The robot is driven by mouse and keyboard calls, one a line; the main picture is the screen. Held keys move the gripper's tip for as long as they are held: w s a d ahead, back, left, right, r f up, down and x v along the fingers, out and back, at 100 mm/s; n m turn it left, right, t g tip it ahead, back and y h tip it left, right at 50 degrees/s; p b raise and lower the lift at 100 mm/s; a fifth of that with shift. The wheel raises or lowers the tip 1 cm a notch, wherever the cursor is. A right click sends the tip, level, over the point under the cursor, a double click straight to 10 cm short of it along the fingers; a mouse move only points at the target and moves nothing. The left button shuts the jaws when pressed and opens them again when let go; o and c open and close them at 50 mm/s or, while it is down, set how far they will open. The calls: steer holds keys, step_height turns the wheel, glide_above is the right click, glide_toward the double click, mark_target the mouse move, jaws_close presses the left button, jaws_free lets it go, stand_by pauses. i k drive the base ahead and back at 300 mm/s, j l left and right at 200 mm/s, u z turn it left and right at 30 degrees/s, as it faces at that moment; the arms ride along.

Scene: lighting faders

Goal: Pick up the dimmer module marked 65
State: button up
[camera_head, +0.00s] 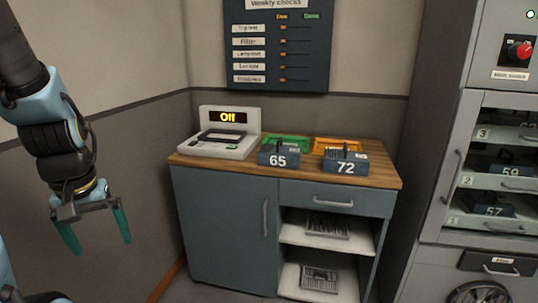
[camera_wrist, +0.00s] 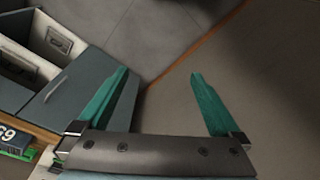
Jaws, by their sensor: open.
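The dimmer module marked 65 (camera_head: 278,160) is a dark blue-grey block with white digits and a black handle on top. My gripper (camera_head: 97,240) is open and empty at the left, well apart from the cabinet. Part of the 65 module (camera_wrist: 10,137) shows at the left edge there.
A grey tester reading "Off" (camera_head: 227,134) stands left of the modules. The cabinet (camera_head: 220,225) has open shelves at right. A grey rack (camera_head: 450,212) with modules 59 (camera_head: 509,172) and 57 (camera_head: 494,210) stands at far right. A check board (camera_head: 277,50) hangs behind.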

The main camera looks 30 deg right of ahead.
mark_target(281, 156)
steer(key=l+u, duration=0.15)
steer(key=l, duration=0.4)
steer(key=l+u, duration=0.2)
steer(key=l, duration=0.4)
steer(key=l+u, duration=0.15)
steer(key=l, duration=0.4)
steer(key=l+u, duration=0.2)
steer(key=l, duration=0.35)
steer(key=k+l+u, duration=0.15)
steer(key=l, duration=0.4)
steer(key=k+l+u, duration=0.2)
steer(key=l, duration=0.35)
steer(key=i, duration=0.1)
